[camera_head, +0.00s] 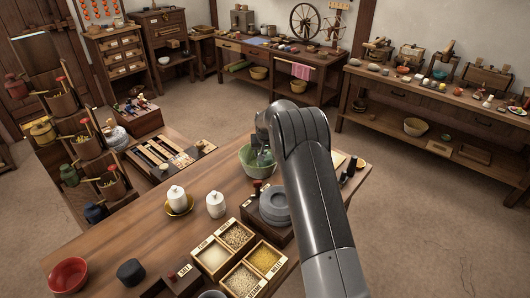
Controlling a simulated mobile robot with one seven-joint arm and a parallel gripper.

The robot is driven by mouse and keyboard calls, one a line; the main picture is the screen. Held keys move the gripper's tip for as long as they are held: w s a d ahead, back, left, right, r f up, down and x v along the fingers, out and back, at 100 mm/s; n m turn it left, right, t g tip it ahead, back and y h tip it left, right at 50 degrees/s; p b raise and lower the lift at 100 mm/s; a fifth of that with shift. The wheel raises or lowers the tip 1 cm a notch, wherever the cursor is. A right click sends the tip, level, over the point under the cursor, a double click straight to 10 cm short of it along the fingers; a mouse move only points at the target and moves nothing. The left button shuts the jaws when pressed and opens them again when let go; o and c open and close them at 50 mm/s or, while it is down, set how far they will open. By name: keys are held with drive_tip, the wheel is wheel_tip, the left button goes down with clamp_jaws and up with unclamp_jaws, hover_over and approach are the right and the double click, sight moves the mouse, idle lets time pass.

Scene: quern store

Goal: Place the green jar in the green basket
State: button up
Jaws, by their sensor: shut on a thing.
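The green basket (247,165) stands on the near wooden table, right of its middle, partly covered by my arm. A green jar (265,158) shows at the basket's opening, just under my gripper (263,147). My gripper points down over the basket and is shut on the jar. The fingers are small and largely hidden by my wrist. I cannot tell whether the jar touches the basket's bottom or wall.
A rack of pots (78,147) stands left. Open floor lies beyond.

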drive_tip(key=shift+f, duration=0.1)
drive_tip(key=o, duration=1.6)
